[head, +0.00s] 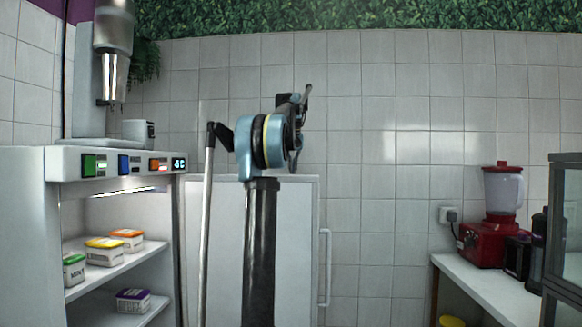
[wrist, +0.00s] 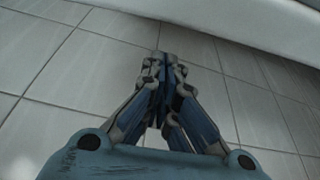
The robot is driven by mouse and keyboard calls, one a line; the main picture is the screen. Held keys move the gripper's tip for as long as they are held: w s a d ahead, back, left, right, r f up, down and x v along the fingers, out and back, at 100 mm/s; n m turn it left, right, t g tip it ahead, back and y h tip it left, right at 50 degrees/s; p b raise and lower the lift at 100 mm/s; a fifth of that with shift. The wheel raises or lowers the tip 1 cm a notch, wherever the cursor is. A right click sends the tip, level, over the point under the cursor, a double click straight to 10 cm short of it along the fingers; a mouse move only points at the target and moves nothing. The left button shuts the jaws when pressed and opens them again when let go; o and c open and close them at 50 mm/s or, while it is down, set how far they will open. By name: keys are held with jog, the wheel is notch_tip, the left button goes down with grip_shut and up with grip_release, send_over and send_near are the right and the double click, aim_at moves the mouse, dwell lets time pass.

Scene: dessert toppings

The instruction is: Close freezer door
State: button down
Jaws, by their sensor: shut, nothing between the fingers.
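The white freezer (head: 110,162) stands at the left in the head view, its lit interior showing. Its white door (head: 298,230) is open and swung out to the right, with a vertical handle (head: 326,268) along its right edge. My arm stands in front of the door and hides part of it. My gripper (wrist: 164,58) is shut and empty in the wrist view, over grey tiles. In the head view only a small dark part at the arm's end shows, apart from the handle and above the door.
Topping tubs (head: 104,252) sit on the freezer shelves. A mixer machine (head: 113,60) stands on top of the freezer. At the right, a white counter (head: 490,290) holds a red blender (head: 502,195).

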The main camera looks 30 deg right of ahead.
jog(key=shift+s+a, duration=0.25)
jog(key=shift+s, duration=0.3)
jog(key=shift+s+a, duration=0.25)
jog(key=shift+s, duration=0.25)
jog(key=shift+s+d, duration=0.1)
